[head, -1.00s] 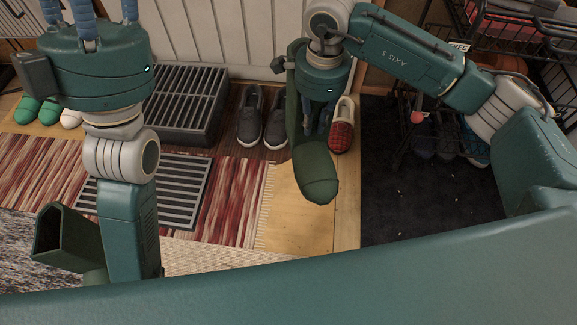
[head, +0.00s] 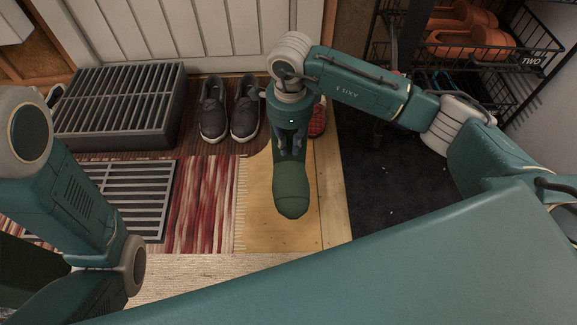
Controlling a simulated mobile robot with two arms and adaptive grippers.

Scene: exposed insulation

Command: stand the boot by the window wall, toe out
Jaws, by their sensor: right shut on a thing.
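The dark green boot (head: 291,192) hangs from or stands under my right gripper (head: 289,152), its rounded toe toward me. My right gripper is shut on it from above. The gripper and wrist hide most of the boot's shaft. I cannot tell whether the sole touches the floor.
Dark slip-on shoes (head: 244,112) stand by the wall, left of the boot. A red checked slipper (head: 318,120) is partly hidden behind my right gripper. A slatted grey box (head: 118,112), a floor grate (head: 125,190), a striped rug (head: 205,205), a black mat (head: 400,195) and a wire rack (head: 470,50) surround it.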

